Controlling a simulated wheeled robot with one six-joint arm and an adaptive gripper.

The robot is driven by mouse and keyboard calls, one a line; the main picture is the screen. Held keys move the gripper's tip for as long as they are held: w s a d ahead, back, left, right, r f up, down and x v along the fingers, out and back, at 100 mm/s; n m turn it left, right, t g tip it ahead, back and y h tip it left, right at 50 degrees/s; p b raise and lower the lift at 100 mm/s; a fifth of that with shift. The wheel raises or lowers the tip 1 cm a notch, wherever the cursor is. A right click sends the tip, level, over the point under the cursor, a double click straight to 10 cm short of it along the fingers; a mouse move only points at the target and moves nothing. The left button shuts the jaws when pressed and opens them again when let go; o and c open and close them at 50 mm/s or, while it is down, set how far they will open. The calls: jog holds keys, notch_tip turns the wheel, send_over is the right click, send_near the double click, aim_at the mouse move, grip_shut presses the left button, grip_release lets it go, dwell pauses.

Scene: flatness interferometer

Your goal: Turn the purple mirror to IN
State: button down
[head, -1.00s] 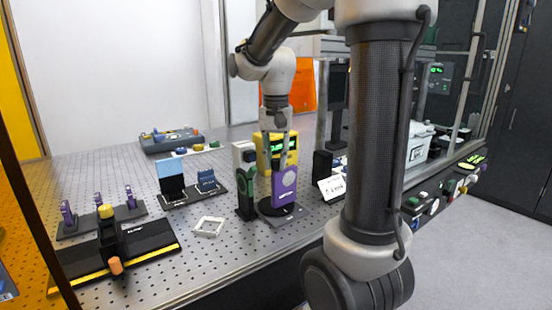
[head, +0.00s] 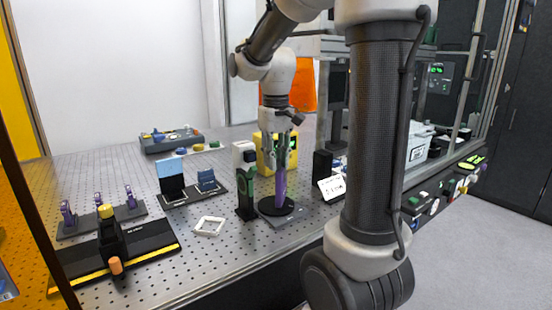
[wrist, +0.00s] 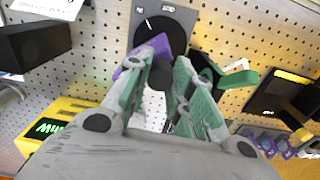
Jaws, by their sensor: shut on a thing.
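The purple mirror (head: 281,188) stands upright on a round black turntable (head: 276,207). In the head view it shows nearly edge-on, as a narrow strip. My gripper (head: 279,166) is above it, pointing down, with its fingers shut on the mirror's upper part. In the wrist view the mirror (wrist: 178,42) shows between and behind the green-padded fingers (wrist: 166,62), which hide part of it.
A green-and-black post (head: 246,193) stands close on the left. A yellow meter (head: 266,150) is behind, and a black block (head: 322,164) with a white sign (head: 332,187) is on the right. A white square frame (head: 209,226) lies at the front left.

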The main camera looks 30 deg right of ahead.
jog(key=shift+n, duration=0.5)
jog(key=c, duration=1.2)
grip_release()
jog(key=shift+r, duration=0.1)
notch_tip(320, 180, up, 12)
